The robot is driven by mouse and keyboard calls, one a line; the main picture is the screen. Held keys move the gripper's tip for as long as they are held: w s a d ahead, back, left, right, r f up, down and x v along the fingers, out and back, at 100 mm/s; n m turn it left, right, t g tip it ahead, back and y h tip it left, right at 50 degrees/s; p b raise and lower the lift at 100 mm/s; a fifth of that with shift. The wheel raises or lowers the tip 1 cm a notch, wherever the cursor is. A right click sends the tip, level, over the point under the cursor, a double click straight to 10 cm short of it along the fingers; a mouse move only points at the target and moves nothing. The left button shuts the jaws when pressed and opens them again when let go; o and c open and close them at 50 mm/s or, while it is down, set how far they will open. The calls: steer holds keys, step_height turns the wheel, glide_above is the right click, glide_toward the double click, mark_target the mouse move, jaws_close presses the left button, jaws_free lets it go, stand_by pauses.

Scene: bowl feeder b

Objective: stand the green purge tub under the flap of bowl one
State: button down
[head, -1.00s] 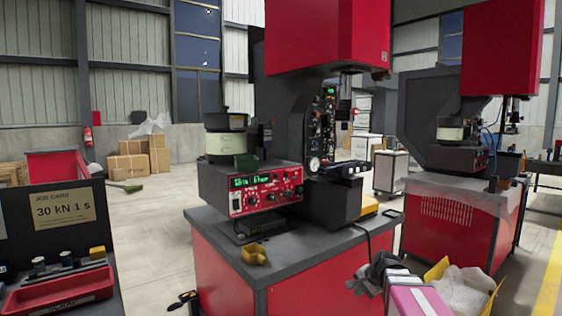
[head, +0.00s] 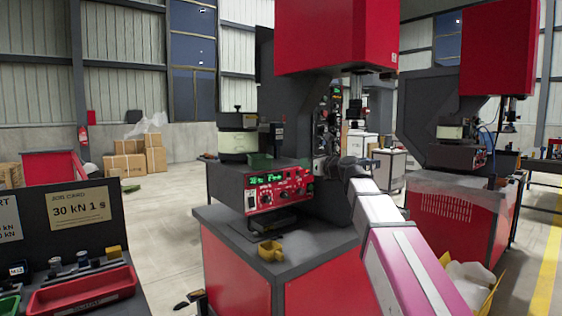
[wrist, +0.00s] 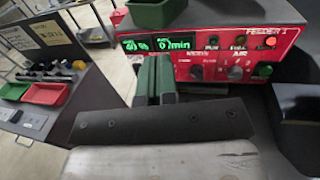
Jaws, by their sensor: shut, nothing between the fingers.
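The small green purge tub (head: 262,161) stands on top of the red-fronted feeder unit (head: 278,190), at the foot of bowl one (head: 237,143), a pale drum with a dark top. The tub's lower part also shows at the top of the wrist view (wrist: 154,12). I cannot make out the flap. My gripper (head: 354,166) is to the right of the feeder unit in the head view. In the wrist view my fingers (wrist: 154,75) are shut and empty, in front of the feeder's panel and below the tub, apart from it.
A yellow scoop-like piece (head: 271,251) lies on the grey bench top (head: 225,222) in front of the feeder. The dark press column rises just right of the feeder. A red tray (head: 82,290) sits at the lower left. A second press machine (head: 455,215) stands at the right.

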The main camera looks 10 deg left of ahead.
glide_toward(260, 162)
steer(key=w+a+r, duration=0.1)
steer(key=w+a, duration=0.1)
steer(key=w, duration=0.4)
steer(key=shift+r, duration=0.2)
steer(key=shift+w, duration=0.15)
steer(key=shift+x, duration=1)
steer(key=shift+r, duration=0.1)
